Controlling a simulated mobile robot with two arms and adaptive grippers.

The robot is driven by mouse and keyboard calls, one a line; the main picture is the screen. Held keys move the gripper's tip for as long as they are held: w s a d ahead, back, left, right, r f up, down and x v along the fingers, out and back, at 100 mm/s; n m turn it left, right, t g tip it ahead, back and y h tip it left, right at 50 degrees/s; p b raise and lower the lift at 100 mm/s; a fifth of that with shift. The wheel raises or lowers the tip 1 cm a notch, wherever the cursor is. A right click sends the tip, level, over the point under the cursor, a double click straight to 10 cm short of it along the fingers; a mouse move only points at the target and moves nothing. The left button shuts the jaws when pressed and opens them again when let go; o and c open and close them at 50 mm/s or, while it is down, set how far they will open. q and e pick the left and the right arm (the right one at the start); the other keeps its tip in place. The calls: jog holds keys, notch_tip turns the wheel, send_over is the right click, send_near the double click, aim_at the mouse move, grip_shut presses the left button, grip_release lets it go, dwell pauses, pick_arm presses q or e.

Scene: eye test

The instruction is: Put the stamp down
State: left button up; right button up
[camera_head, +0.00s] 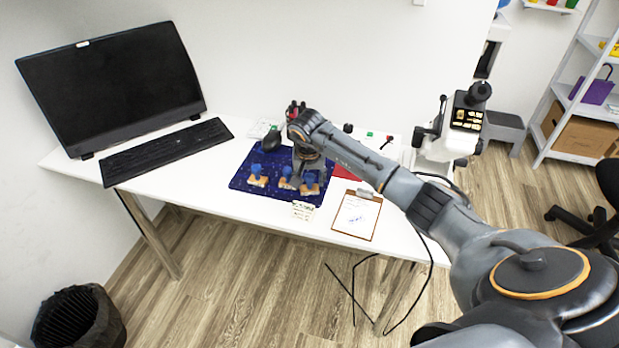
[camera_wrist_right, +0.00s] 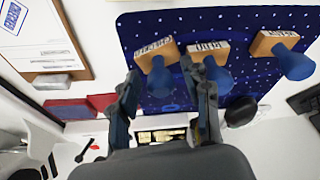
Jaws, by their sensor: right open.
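My right gripper (camera_head: 303,172) is low over the blue mat, and its open fingers (camera_wrist_right: 161,68) show in the right wrist view. A stamp (camera_wrist_right: 157,52) with a wooden base and blue handle stands between the fingers; it is the right one (camera_head: 310,188) in the head view. The fingers appear apart from it. The middle stamp (camera_wrist_right: 208,50) is just outside the right finger, also seen in the head view (camera_head: 286,183). A third stamp (camera_wrist_right: 276,42) is farther off, at the left in the head view (camera_head: 258,181). All three appear to rest on the mat. My left gripper is out of view.
The starry blue mat (camera_head: 240,185) lies on a white table (camera_head: 200,180). A clipboard (camera_head: 357,214) with a marked paper lies right of it. A small white printed item (camera_head: 303,210) is at the mat's front edge. A black mouse (camera_head: 271,140), keyboard (camera_head: 165,150) and monitor (camera_head: 110,85) are left and behind.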

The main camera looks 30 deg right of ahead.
jog(key=v, duration=1.2)
jog(key=shift+r+b, duration=0.2)
jog(key=shift+b, duration=0.15)
jog(key=shift+w, duration=0.1)
